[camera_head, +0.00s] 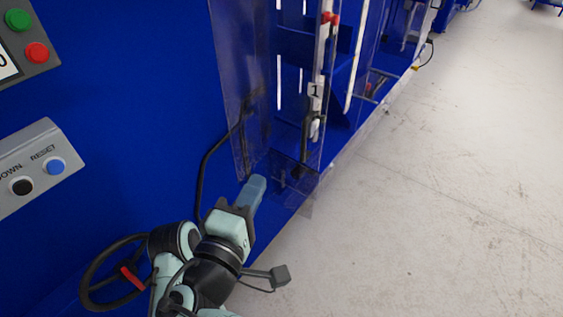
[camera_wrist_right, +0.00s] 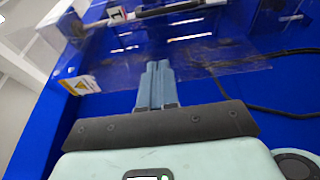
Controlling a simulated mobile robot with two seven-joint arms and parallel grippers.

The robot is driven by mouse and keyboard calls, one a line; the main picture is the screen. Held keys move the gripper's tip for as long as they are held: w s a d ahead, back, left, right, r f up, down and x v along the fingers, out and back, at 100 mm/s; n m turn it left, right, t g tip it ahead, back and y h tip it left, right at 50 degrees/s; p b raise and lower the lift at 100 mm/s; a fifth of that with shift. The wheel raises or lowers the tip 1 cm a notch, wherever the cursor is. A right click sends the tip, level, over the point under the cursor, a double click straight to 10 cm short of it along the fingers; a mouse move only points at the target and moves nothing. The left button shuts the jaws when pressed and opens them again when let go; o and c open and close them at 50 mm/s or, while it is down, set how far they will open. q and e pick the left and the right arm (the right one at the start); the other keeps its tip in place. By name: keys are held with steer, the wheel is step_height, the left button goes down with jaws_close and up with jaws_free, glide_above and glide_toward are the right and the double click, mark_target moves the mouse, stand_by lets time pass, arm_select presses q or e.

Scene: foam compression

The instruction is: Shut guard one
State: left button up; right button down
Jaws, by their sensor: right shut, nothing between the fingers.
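Guard one (camera_head: 240,90) is a clear panel on the blue machine, beside the post with the label "1" (camera_head: 315,92). The panel stands out from the machine's opening, and slots and inner parts show behind it. My right gripper (camera_head: 257,184) is shut and empty, just below the panel's lower edge. In the right wrist view the gripper (camera_wrist_right: 158,68) points at the clear panel (camera_wrist_right: 210,62); I cannot tell whether it touches it. My left gripper is not in view.
A black cable (camera_head: 205,165) runs down the blue face. A black handwheel (camera_head: 103,278) is at lower left. Button boxes with a red button (camera_head: 37,53) and a blue button (camera_head: 55,167) are at left. The grey floor (camera_head: 440,200) at right is clear.

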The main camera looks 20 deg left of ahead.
steer(key=w+d+p, duration=0.2)
steer(key=w+d, duration=0.1)
steer(key=w, duration=0.9)
steer(key=shift+w+d, duration=0.2)
steer(key=shift+w, duration=0.05)
